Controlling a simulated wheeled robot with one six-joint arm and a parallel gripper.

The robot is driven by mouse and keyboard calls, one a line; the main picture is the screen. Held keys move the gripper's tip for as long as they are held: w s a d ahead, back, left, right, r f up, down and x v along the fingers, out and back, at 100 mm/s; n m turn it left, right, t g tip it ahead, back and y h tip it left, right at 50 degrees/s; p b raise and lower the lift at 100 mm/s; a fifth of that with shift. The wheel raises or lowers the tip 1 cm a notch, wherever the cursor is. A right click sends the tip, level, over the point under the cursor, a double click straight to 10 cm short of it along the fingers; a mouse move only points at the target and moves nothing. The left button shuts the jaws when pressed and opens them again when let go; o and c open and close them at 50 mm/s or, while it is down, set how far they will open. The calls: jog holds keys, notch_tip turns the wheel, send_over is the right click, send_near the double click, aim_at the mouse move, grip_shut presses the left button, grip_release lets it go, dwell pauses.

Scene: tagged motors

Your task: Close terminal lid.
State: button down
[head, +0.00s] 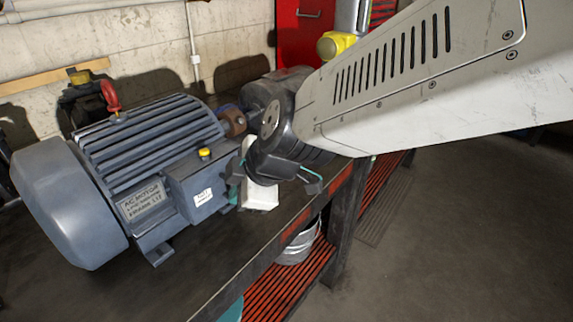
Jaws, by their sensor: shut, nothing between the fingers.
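A blue-grey AC motor (150,150) with a finned body and a rounded end cover stands on the dark bench at left. Its terminal box (192,190) sticks out from the side facing me. It has a white label (203,197) on its front face and a yellow knob (204,153) on top. I cannot tell clearly whether the lid lies flat on the box. My gripper (236,192) is just right of the box, shut and empty, partly hidden by my dark wrist. I cannot tell whether it touches the box.
A white block (262,196) is below my wrist. A metal bucket (299,246) sits on the red slatted lower shelf.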

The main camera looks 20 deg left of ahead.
jog(key=shift+w+a, duration=0.1)
jog(key=shift+w+a+r, duration=0.15)
jog(key=shift+w+a, duration=0.15)
jog(key=shift+w, duration=0.15)
jog(key=s+d+r, duration=0.4)
jog(key=d+r, duration=0.4)
jog(key=d, duration=0.1)
jog(key=shift+s, duration=0.2)
